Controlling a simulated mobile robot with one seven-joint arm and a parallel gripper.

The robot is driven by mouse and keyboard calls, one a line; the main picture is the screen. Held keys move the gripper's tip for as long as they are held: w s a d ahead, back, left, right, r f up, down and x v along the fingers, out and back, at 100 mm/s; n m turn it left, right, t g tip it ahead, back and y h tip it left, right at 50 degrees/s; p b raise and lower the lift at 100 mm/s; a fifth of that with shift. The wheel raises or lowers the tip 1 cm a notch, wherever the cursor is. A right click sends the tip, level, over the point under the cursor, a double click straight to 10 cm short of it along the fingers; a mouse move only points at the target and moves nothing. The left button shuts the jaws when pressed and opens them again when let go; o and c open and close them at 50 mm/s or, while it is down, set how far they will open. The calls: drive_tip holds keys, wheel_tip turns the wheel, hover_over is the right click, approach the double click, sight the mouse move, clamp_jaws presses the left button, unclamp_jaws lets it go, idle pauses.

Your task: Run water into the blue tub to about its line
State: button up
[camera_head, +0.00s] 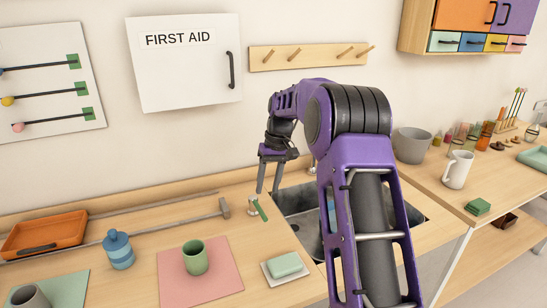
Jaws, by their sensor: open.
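My gripper (267,190) is open and empty, its two fingers pointing down just above a small green lever (263,208) on a pale metal base (252,206). The lever stands at the left rim of the sink (299,200); I cannot tell whether the fingers touch it. My purple arm covers much of the sink and most of whatever is at its back edge. A sliver of blue (332,213) shows in the sink beside my arm, perhaps part of the blue tub. No fill line and no running water can be made out.
A lidded blue jar (118,251), a green cup (196,257) on a pink mat (222,275), and a soap-like green block (284,265) stand left of the sink. A long rod (177,226) lies behind them. A grey pot (411,145) and white jug (457,170) stand right.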

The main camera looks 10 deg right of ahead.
wheel_tip(320, 180, up, 9)
drive_tip(key=d+p, duration=0.1)
drive_tip(key=d, duration=0.1)
drive_tip(key=shift+r, duration=0.15)
drive_tip(key=shift+w+a, duration=0.1)
